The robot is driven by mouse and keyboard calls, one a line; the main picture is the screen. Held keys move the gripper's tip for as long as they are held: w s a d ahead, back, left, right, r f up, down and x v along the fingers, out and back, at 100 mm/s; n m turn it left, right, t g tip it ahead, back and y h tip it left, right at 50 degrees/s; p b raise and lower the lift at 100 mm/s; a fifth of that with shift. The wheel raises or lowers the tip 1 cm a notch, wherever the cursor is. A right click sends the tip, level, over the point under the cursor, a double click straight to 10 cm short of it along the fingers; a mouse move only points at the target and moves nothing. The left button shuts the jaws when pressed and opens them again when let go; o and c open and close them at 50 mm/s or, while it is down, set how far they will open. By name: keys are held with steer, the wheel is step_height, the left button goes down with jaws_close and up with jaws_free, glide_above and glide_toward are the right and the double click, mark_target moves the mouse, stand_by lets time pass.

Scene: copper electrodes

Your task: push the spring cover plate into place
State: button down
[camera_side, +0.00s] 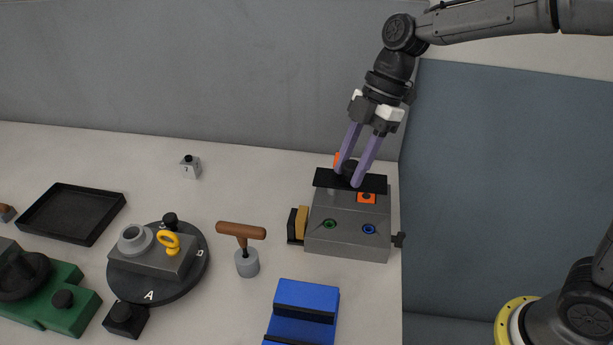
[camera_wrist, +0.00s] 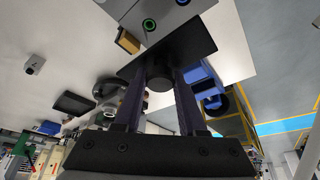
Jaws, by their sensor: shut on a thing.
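The spring cover plate (camera_side: 325,179) is a thin black rectangular plate with a round black knob (camera_wrist: 159,80). My gripper (camera_side: 348,176), with two long purple fingers, is shut on this knob from above. The plate lies over the back part of the top of a grey block (camera_side: 345,241). I cannot tell whether it touches the block or is held just above it. In the wrist view the plate (camera_wrist: 178,45) spreads out beyond my fingertips and hides part of the block (camera_wrist: 180,15). An orange square with a dark centre (camera_side: 367,197) shows in front of the plate.
A brown-handled tool (camera_side: 241,231), a blue holder (camera_side: 308,292) and a dark turntable (camera_side: 150,295) stand left. The table edge is close on the right.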

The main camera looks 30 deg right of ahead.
steer(key=f, duration=0.4)
steer(key=shift+s+d+f, duration=0.15)
steer(key=shift+s+d, duration=0.05)
steer(key=shift+d, duration=0.2)
steer(key=shift+f, duration=0.35)
steer(key=shift+f, duration=2.85)
steer(key=shift+f, duration=0.8)
steer(key=shift+c, duration=2)
jaws_free()
steer(key=shift+r, duration=0.1)
steer(key=shift+v, duration=2.45)
